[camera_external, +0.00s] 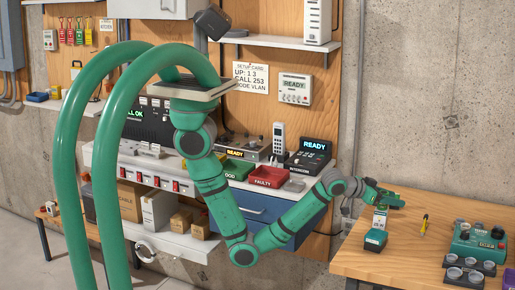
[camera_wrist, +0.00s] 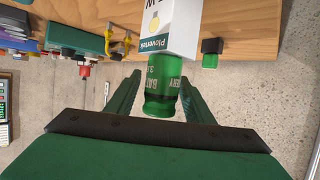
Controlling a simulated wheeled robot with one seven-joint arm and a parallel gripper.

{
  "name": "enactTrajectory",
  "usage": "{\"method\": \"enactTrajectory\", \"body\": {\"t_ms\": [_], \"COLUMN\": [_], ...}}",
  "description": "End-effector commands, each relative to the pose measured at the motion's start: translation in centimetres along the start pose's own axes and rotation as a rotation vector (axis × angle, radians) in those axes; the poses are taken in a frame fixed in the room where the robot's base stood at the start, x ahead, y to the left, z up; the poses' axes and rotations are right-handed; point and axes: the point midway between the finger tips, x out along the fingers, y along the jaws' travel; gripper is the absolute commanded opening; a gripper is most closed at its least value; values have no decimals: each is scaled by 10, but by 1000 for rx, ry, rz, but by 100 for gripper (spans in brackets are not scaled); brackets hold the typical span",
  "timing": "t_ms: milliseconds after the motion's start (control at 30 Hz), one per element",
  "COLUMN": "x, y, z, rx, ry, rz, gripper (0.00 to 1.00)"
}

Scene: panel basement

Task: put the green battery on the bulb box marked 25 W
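The green battery (camera_wrist: 163,85) shows in the wrist view as a printed cylinder between the two fingers of my gripper (camera_wrist: 161,82). The wattage is cut off, apart from a "W". In the external view my gripper (camera_external: 384,198) is above the upright white box (camera_external: 380,216) at the table's left part. The battery is hard to separate from the green gripper there.
A small green and black object (camera_external: 376,240) stands close to the box; it also shows in the wrist view (camera_wrist: 211,52). A yellow-handled tool (camera_external: 424,224) lies to the right. A green meter (camera_external: 478,243) and trays of round parts (camera_external: 466,271) fill the table's right part.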

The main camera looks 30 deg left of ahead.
Motion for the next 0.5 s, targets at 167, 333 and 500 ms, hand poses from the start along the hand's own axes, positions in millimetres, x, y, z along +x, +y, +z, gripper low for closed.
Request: {"method": "enactTrajectory", "body": {"t_ms": [167, 333, 500], "x": [-1, -16, -48], "y": [0, 0, 0], "z": [-2, -3, -3], "rx": [0, 0, 0], "ry": [1, 2, 2], "rz": [0, 1, 2], "gripper": [48, 48, 48]}}
